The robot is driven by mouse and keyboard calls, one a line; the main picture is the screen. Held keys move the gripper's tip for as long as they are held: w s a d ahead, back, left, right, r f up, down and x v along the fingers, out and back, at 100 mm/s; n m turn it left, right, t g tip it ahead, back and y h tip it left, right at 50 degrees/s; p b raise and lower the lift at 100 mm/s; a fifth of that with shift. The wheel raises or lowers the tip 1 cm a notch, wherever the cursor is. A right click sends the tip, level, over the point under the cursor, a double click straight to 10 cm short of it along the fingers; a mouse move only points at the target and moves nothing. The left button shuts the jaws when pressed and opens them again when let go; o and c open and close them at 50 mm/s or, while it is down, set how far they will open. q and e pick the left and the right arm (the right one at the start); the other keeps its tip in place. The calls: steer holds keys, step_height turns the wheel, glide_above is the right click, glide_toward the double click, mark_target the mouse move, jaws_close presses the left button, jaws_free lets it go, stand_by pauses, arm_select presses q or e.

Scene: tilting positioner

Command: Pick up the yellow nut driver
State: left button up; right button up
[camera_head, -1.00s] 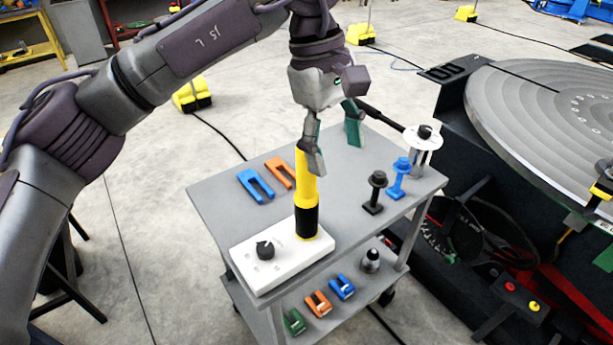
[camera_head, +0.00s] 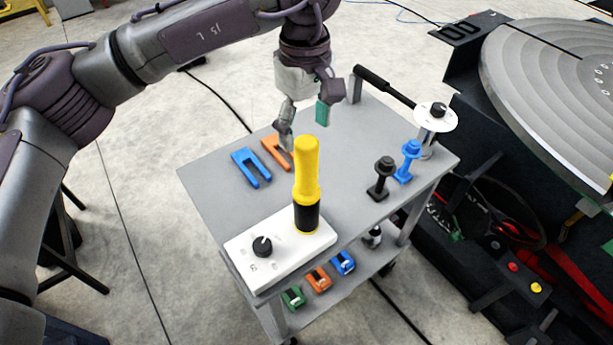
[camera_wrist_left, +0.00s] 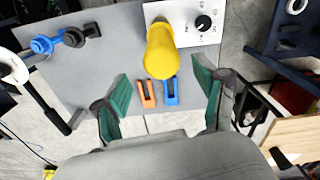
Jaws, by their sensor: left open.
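The yellow nut driver (camera_head: 307,172) stands upright with its black lower end at the white box with a black knob (camera_head: 280,248) on the cart. In the left wrist view the yellow driver (camera_wrist_left: 161,50) shows end-on, beyond the fingertips and roughly midway between them. My left gripper (camera_head: 304,124) is open and empty, behind the driver in the head view and apart from it. Its green-padded fingers are spread wide in the left wrist view (camera_wrist_left: 162,92). My right gripper is not in view.
Blue (camera_head: 251,167) and orange (camera_head: 277,152) forked pieces lie on the grey cart top (camera_head: 222,200). Black (camera_head: 381,178) and blue (camera_head: 407,161) clamps and a white disc (camera_head: 436,117) with a black-handled tool stand at the right. A large round table (camera_head: 545,85) is beyond.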

mark_target(307, 141)
arm_select(q)
steer(key=shift+s+d+f+p, duration=0.1)
steer(key=shift+s+f+p, duration=0.15)
steer(key=shift+f+p, duration=0.4)
steer(key=shift+s+f+p, duration=0.2)
steer(key=shift+f+p, duration=0.4)
step_height(307, 141, down, 3)
steer(key=shift+w+r, duration=0.1)
steer(key=shift+r, duration=0.1)
steer(key=c, duration=1.4)
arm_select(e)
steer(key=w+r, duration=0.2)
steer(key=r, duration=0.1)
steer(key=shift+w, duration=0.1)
